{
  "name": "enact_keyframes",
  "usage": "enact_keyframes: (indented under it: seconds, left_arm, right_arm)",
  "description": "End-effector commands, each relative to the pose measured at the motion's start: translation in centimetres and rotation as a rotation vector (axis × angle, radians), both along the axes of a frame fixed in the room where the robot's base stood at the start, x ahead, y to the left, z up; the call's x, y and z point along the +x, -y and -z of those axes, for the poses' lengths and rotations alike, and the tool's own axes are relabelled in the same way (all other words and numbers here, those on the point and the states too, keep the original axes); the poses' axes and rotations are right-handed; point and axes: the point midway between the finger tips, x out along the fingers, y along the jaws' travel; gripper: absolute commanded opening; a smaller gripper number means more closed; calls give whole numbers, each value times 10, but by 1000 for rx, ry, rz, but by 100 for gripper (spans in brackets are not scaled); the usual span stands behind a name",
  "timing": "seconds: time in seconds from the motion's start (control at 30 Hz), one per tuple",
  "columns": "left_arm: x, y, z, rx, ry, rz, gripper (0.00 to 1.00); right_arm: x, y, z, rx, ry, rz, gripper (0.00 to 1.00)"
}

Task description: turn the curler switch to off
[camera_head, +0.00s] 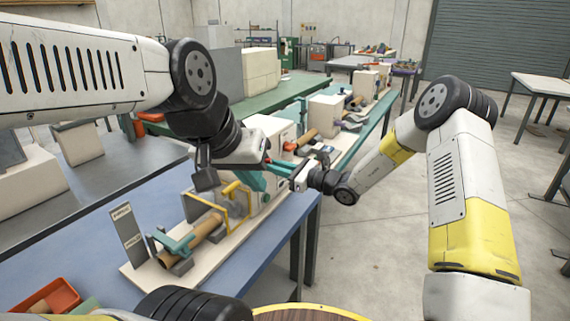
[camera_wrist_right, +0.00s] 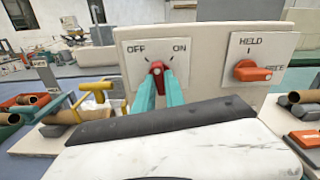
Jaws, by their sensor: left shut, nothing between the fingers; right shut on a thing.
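The curler switch is a small red knob (camera_wrist_right: 157,69) on a pale panel marked OFF to the left and ON to the right, in the right wrist view. My right gripper (camera_wrist_right: 157,82) is shut on this knob, with teal fingers on both sides. The fingers hide most of the knob, so I cannot tell which mark it points to. In the head view my right gripper (camera_head: 271,162) reaches the machine from the right. My left gripper (camera_head: 255,184) is shut and empty, low in front of the machine, beside the yellow frame.
A second panel (camera_wrist_right: 262,45) marked HELD carries an orange-red knob (camera_wrist_right: 252,71). The winder (camera_head: 222,226) holds a brown tube (camera_head: 206,229) on the blue table (camera_head: 95,252). An orange bin (camera_head: 48,298) is at lower left. Similar machines stand behind.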

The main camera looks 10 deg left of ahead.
Motion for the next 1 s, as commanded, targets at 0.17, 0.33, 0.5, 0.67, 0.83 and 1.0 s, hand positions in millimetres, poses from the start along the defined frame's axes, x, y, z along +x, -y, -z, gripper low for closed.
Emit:
enact_keyframes:
  seconds: [0.17, 0.33, 0.5, 0.67, 0.83, 1.0]
  left_arm:
    - [0, 0, 0, 0, 0, 0, 0]
    - [0, 0, 0, 0, 0, 0, 0]
    - [0, 0, 0, 0, 0, 0, 0]
    - [0, 0, 0, 0, 0, 0, 0]
    - [0, 0, 0, 0, 0, 0, 0]
    - [0, 0, 0, 0, 0, 0, 0]
  right_arm:
    - [0, 1, 1, -57, 152, 1, 0]
    - [0, 1, 1, -104, 282, 1, 0]
    - [0, 1, 1, -142, 385, 1, 0]
    - [0, 1, 1, -166, 452, 1, 0]
    - [0, 1, 1, -181, 491, 2, 0]
    - [0, 1, 1, -187, 507, 2, 0]
